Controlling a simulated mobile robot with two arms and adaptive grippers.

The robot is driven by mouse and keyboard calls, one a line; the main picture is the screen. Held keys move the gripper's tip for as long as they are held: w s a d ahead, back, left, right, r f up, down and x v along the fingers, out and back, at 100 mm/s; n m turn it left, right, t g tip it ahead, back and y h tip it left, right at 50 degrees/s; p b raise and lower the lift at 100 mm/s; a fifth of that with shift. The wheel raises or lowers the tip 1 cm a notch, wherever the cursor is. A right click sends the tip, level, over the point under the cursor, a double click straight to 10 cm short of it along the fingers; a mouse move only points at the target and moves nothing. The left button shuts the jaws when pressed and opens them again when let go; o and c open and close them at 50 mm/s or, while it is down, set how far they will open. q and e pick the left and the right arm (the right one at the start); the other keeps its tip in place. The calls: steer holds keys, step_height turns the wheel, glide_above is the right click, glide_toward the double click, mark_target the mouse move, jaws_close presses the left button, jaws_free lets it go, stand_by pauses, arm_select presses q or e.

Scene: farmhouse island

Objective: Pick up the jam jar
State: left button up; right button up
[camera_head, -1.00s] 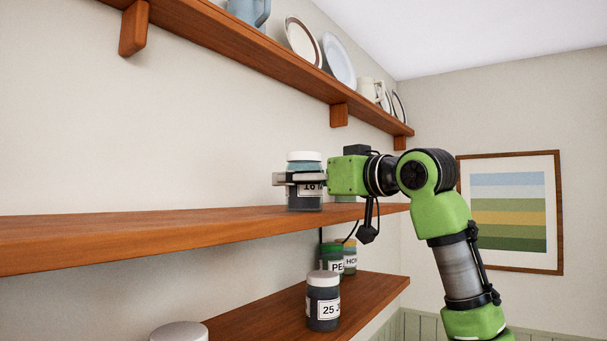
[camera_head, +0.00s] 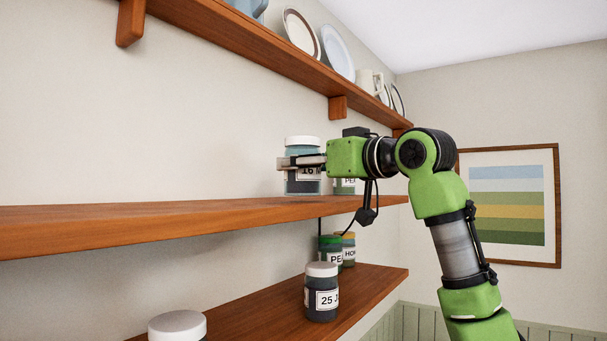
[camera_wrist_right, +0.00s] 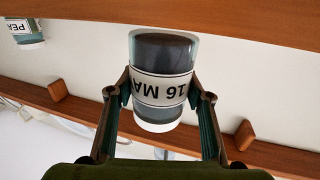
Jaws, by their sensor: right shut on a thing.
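The jam jar (camera_head: 303,186) is a glass jar with a white lid, dark contents and a label starting "16 M". It stands out near the right part of the middle shelf (camera_head: 150,228). My right gripper (camera_head: 302,161) is shut around its sides, below the lid. The right wrist view, which is upside down, shows the jar (camera_wrist_right: 160,88) reading "16 MA", with a finger on each side. Its base appears to be just above the shelf, with only a very small gap. My left gripper is not in view.
A jar labelled "PEA" (camera_head: 344,186) stands behind on the middle shelf. The lower shelf (camera_head: 270,318) holds a "25 J" jar (camera_head: 321,297) and others. The upper shelf (camera_head: 260,58) with plates runs overhead. The middle shelf's left part is clear.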

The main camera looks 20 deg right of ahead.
steer(key=s+a+r+b, duration=0.3)
steer(key=s+r+b, duration=0.3)
steer(key=s+r, duration=0.6)
steer(key=shift+s, duration=0.95)
